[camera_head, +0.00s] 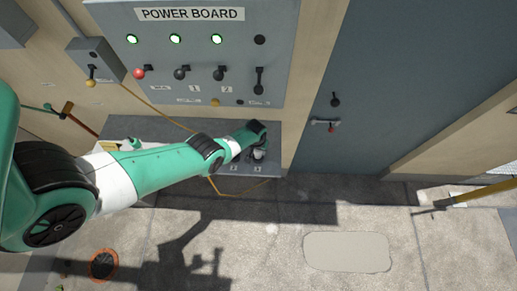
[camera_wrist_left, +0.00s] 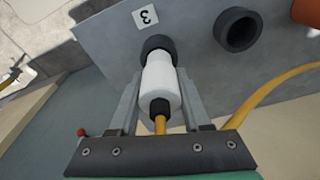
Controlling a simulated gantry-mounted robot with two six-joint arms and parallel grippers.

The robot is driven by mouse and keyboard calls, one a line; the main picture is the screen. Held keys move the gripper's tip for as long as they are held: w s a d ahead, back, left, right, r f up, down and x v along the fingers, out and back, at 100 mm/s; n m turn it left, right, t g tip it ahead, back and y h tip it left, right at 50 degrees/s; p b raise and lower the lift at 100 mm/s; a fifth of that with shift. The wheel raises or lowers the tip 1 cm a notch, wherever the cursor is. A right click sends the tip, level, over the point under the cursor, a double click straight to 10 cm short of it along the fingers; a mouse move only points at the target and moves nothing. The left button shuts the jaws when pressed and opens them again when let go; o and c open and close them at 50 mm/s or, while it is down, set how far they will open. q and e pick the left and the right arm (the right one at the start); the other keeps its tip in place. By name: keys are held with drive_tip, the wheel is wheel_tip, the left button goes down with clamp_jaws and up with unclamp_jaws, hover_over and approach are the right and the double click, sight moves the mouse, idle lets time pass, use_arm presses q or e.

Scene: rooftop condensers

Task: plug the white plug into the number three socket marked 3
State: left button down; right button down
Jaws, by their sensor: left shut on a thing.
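My left gripper (camera_wrist_left: 160,80) is shut on the white plug (camera_wrist_left: 161,88), with one finger on each side of it. A yellow cable leaves the plug's dark rear end. The plug's front end meets the dark ring of the number three socket (camera_wrist_left: 157,42), beside the label 3 (camera_wrist_left: 145,16). The plug looks lined up with the ring; how deep it sits cannot be told. In the head view my left gripper (camera_head: 258,153) is at the grey lower panel (camera_head: 285,136), where the wrist hides most of the plug and socket. My right gripper is not in view.
An empty dark socket (camera_wrist_left: 239,31) is beside the number three socket, with an orange one (camera_wrist_left: 306,12) at the edge. The power board (camera_head: 245,60) with switches and green lamps hangs above. A blue-grey door (camera_head: 390,90) is to the right. The yellow cable (camera_wrist_left: 265,88) loops nearby.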

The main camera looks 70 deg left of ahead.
use_arm(q)
drive_tip(key=shift+f+b, duration=0.85)
drive_tip(key=shift+f, duration=0.1)
idle(0.5)
drive_tip(key=shift+s+f, duration=0.1)
drive_tip(key=shift+f, duration=0.2)
